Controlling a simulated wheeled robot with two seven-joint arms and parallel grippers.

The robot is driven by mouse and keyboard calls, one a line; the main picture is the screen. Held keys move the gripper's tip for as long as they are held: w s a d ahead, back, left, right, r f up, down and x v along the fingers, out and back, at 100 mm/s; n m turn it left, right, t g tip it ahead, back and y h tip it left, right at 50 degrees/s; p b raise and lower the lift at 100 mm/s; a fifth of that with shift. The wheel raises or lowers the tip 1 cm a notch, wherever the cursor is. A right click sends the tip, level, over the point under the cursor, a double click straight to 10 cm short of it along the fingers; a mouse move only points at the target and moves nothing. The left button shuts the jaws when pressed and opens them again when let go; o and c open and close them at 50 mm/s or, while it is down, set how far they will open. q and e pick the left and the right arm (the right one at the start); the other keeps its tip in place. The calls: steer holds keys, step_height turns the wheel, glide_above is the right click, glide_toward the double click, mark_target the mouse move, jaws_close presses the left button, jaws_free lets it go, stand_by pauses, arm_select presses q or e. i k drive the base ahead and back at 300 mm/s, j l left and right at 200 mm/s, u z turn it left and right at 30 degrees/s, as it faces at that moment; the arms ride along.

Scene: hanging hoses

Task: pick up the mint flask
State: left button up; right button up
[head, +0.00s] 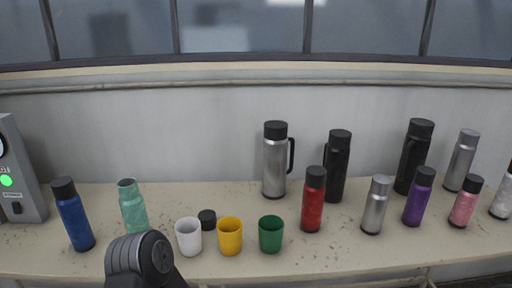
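The mint flask (132,205) stands upright on the shelf at the left, between a blue flask and a white cup. Its top shows a mint rim and no black lid. Its lower part is partly hidden behind a dark, rounded link of my own arm at the bottom of the head view. A small black cap (207,219) lies on the shelf behind the cups. Neither of my grippers shows in the view.
A blue flask (73,215) stands left of the mint flask, beside a grey box (22,175) with a green light. White (188,237), yellow (230,236) and green (270,234) cups stand to the right. Several flasks, including a red one (313,200), fill the shelf's right side.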

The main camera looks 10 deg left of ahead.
mark_target(131, 203)
steer(key=u, duration=1.35)
